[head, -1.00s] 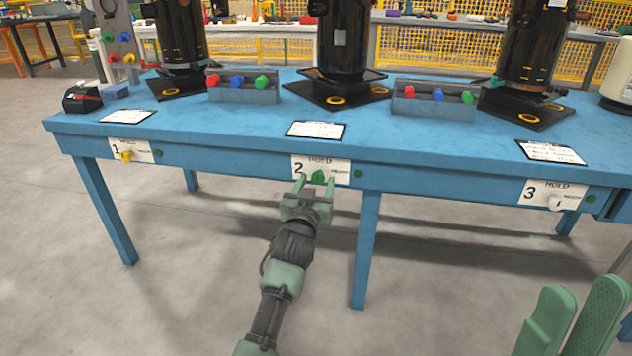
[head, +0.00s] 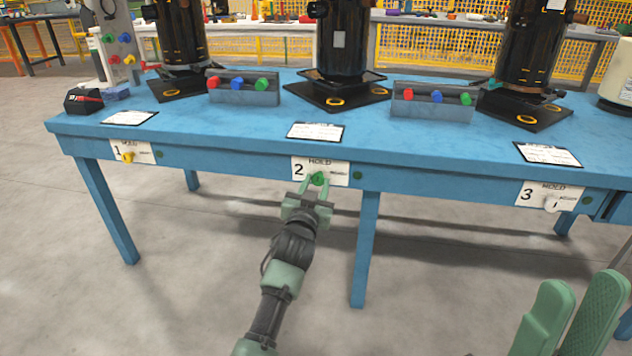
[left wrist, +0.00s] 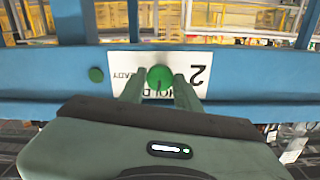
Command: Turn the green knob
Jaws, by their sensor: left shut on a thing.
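The green knob (head: 318,179) sits on the plate marked 2 HOLD (head: 338,172) on the front edge of the blue table. My left gripper (head: 316,186) reaches it from below and in front, its two fingers shut on the knob's sides. In the left wrist view the green knob (left wrist: 160,78) lies between the fingertips of my left gripper (left wrist: 158,88), and the plate appears upside down. My right gripper (head: 580,290) is at the bottom right, its two green fingers apart and empty, away from the table.
A yellow knob (head: 127,157) is at station 1 and a white knob (head: 552,204) at station 3. The blue table (head: 235,130) carries black compressors (head: 343,45), grey trays with coloured caps (head: 243,97) and paper sheets. Floor in front is clear.

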